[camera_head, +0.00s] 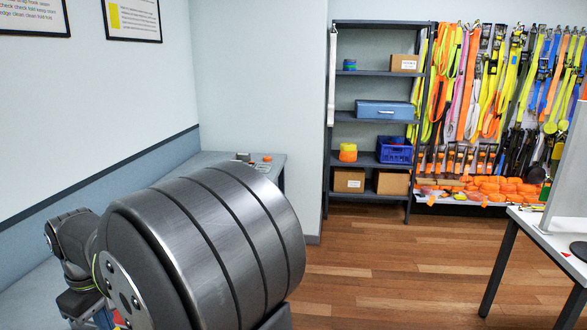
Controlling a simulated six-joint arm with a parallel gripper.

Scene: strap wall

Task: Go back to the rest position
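A large grey ribbed cylinder, a link of my own arm, fills the lower left and middle of the head view. Smaller dark joints of my arm show at the far left. Below them is a dark part that seems to be my gripper (80,303). Its fingers are hidden by the arm link and the picture's bottom edge, so I cannot see whether it is open, shut or holding anything. Small patches of blue and red show beside it, too hidden to name.
A grey bench (212,158) runs along the left wall, with small items at its far end. A dark shelf rack (359,74) holds boxes and bins. Many coloured straps (470,85) hang on the back wall. A white table (543,232) stands at right. The wooden floor (400,270) between is clear.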

